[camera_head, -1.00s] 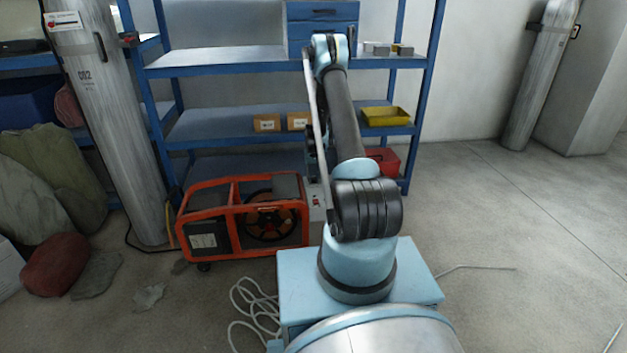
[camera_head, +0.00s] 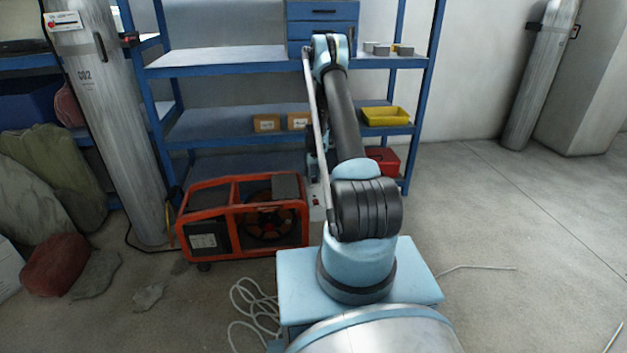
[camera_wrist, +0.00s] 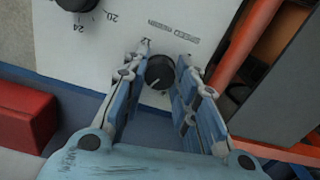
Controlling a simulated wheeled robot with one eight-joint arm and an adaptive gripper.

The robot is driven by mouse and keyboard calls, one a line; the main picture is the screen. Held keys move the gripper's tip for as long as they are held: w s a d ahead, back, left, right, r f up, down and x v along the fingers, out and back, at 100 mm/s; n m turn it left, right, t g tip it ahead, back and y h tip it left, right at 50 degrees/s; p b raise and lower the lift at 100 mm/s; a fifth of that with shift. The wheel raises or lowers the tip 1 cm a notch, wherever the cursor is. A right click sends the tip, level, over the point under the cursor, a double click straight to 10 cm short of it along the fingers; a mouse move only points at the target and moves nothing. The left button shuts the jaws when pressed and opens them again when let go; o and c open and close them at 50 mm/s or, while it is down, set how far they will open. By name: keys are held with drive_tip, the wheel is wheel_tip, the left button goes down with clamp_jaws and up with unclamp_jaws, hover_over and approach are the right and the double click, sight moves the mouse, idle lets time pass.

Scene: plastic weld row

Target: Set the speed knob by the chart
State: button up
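The speed knob (camera_wrist: 160,72) is a round black knob with a short white mark pointing to the lower left in the wrist view. My gripper (camera_wrist: 163,55) has one finger on each side of the knob. The fingers are apart, with a narrow gap seeming to show on either side; contact cannot be told for sure. In the head view my arm mostly hides the gripper and the knob. No chart is readable; a small pale label (camera_head: 203,241) is on the orange machine.
A second black knob (camera_wrist: 77,3) with numbers around it is at the wrist view's top left. The orange-framed machine (camera_head: 245,220) stands left of my arm, before the blue shelf (camera_head: 220,65). A red box (camera_wrist: 22,115) lies near my gripper. Open floor is at right.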

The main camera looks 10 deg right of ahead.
sight(314, 178)
drive_tip(key=shift+w+r, duration=0.1)
drive_tip(key=shift+r, duration=0.05)
drive_tip(key=shift+w+r, duration=0.15)
drive_tip(key=shift+r, duration=0.45)
drive_tip(key=r, duration=0.4)
drive_tip(key=s+r, duration=0.1)
drive_tip(key=r, duration=0.1)
drive_tip(key=shift+r, duration=0.35)
drive_tip(key=shift+w+r, duration=0.15)
drive_tip(key=shift+r, duration=0.1)
drive_tip(key=shift+w+f, duration=0.3)
drive_tip(key=shift+w, duration=0.15)
drive_tip(key=shift+s+r, duration=0.15)
drive_tip(key=shift+r, duration=0.8)
drive_tip(key=shift+s+r, duration=0.15)
drive_tip(key=shift+r, duration=0.8)
